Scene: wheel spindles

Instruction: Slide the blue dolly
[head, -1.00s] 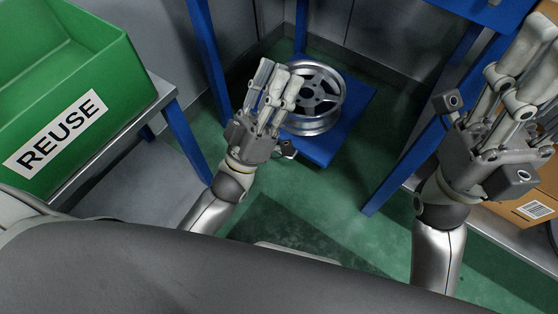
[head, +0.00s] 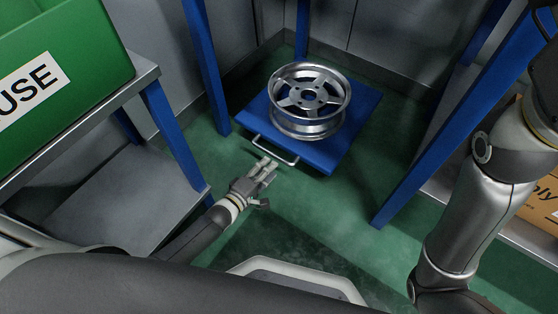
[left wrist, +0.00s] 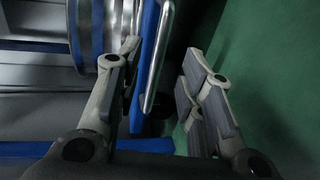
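The blue dolly (head: 325,155) is a flat platform on the green floor, between blue posts. A silver wheel (head: 300,126) lies flat on it. A metal bar handle (head: 286,158) sticks out from the dolly's near edge. My left gripper (head: 268,168) is low, at the near side of the handle. In the left wrist view its fingers (left wrist: 162,65) are spread, and the handle (left wrist: 157,60) shows between them in the picture; I see no contact. Part of my right arm shows at the right edge, but its gripper is outside the head view.
A green bin (head: 70,90) stands on a metal shelf (head: 125,95) at the left. Blue posts (head: 208,75) and (head: 415,165) flank the dolly. A cardboard box (head: 545,195) is on a low shelf at the right. Green floor in front of the dolly is clear.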

